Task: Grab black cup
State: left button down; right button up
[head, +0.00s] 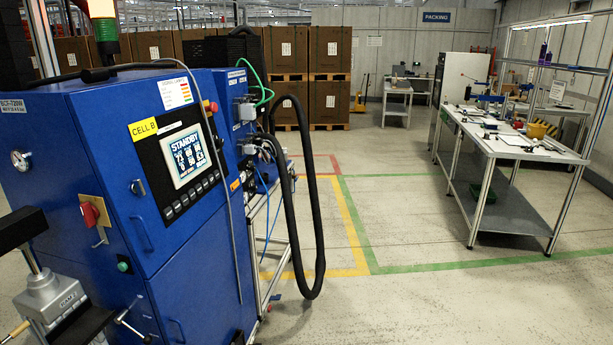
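I cannot make out a black cup anywhere in the head view. The workbench (476,150) at the right carries several small dark items, too small to tell apart. Neither of my grippers can be recognised in this view.
A blue machine cabinet (95,205) with a lit screen (186,157) fills the left. A thick black hose (318,220) loops down beside it. A grey device with black bars (52,293) stands at the lower left. Stacked cartons (329,100) stand behind. The floor (400,290) between cabinet and workbench is clear.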

aim_at(264, 175)
jog(key=i+l+z, duration=0.2)
jog(key=i, duration=0.65)
jog(key=i+l+z, duration=0.2)
jog(key=i, duration=0.65)
jog(key=i+u, duration=0.4)
jog(key=i, duration=0.15)
jog(key=i+l+u, duration=0.8)
jog(key=i, duration=0.15)
jog(key=j, duration=0.1)
